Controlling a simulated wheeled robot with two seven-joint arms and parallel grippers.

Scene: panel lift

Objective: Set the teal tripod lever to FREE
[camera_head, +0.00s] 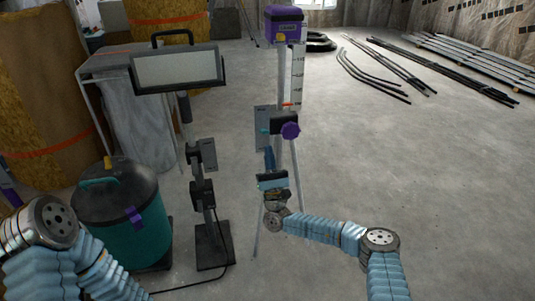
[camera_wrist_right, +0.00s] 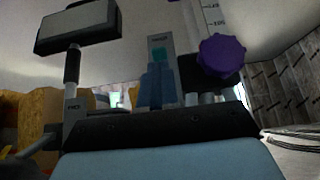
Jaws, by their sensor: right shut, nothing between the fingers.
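The tripod (camera_head: 281,80) stands in the middle of the head view, with a purple-topped device on its head. A grey plate (camera_head: 261,118) is on its left side and a purple knob (camera_head: 290,130) on its right. The small teal lever (camera_head: 265,130) sits against the plate; it also shows in the right wrist view (camera_wrist_right: 158,55). My right gripper (camera_head: 269,153) is just below the lever, pointing up at it. Its blue fingers (camera_wrist_right: 157,85) are shut and empty. Contact with the lever cannot be told. My left arm shows at lower left, its gripper out of view.
A work lamp (camera_head: 178,70) on a post stands left of the tripod, its base and cable on the floor. A teal-and-black vacuum (camera_head: 122,225) stands farther left. Pipes (camera_head: 400,75) lie at the back right.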

